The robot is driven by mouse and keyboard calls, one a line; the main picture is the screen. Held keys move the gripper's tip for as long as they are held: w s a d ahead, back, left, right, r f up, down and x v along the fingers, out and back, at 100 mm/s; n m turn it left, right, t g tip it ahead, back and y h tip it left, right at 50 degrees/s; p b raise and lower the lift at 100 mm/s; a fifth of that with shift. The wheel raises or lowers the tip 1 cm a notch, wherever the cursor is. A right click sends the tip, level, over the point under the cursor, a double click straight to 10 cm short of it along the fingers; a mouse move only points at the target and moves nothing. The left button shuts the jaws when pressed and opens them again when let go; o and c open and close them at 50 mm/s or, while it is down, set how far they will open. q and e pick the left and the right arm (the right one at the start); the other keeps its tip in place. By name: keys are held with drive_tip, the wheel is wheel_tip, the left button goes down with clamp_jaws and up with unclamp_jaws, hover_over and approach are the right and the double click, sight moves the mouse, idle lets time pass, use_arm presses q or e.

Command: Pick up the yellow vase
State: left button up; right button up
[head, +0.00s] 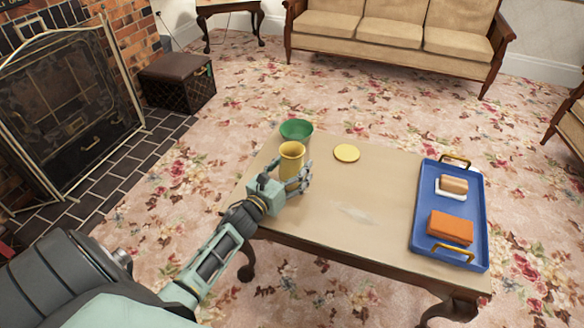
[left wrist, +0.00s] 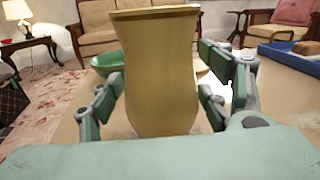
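The yellow vase (head: 291,158) stands upright at the near left end of the low table (head: 335,195). It fills the middle of the left wrist view (left wrist: 158,75), with its rim at the top. My left gripper (head: 293,178) is at the vase, with fingers on both sides of its body. In the left wrist view the fingers (left wrist: 163,95) straddle the vase, and narrow gaps seem to show beside it. They do not look closed on it. The vase's lower part is partly hidden by the hand in the head view. My right gripper is not in view.
A green bowl (head: 297,130) stands just behind the vase. A yellow disc (head: 346,153) lies to its right. A blue tray (head: 424,205) with an orange block (head: 450,227) and a sandwich-like item (head: 453,184) is at the table's right end. The table's middle is clear.

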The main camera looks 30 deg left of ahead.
use_arm(q)
drive_tip(key=c, duration=0.9)
drive_tip(key=shift+c, duration=0.9)
drive_tip(key=shift+r, duration=0.15)
